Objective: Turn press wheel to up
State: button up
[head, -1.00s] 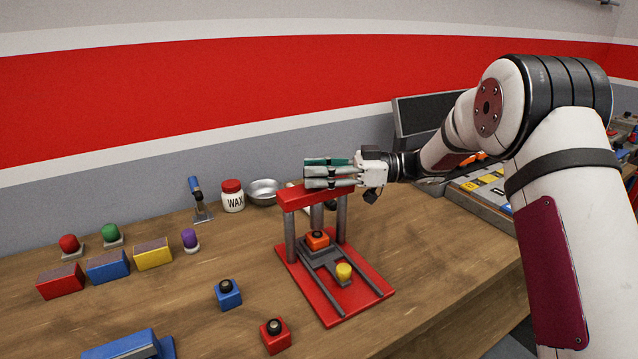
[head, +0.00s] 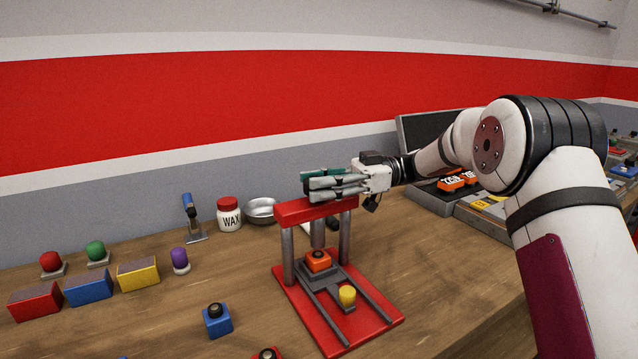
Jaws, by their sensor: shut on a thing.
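The red press (head: 383,318) stands on the wooden bench, with grey posts, a red top beam (head: 292,213) and a red base. An orange block (head: 318,261) with a dark round top sits on the grey plate inside it, and a yellow knob (head: 347,295) is in front of the block. A green press wheel (head: 318,173) shows in part above the beam, between and behind my fingers. My gripper (head: 312,187) reaches in from the right, level above the beam, and is shut on the wheel. My fingers hide most of the wheel, so its exact turn is unclear.
A wax jar (head: 229,215), a metal bowl (head: 262,210) and a blue-handled tool (head: 192,217) stand behind left. Red, blue (head: 88,287) and yellow boxes and coloured knobs are at left. A blue block (head: 217,320) is in front.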

jog(key=shift+a, duration=0.1)
jog(key=o, duration=1.2)
jog(key=v, duration=1.2)
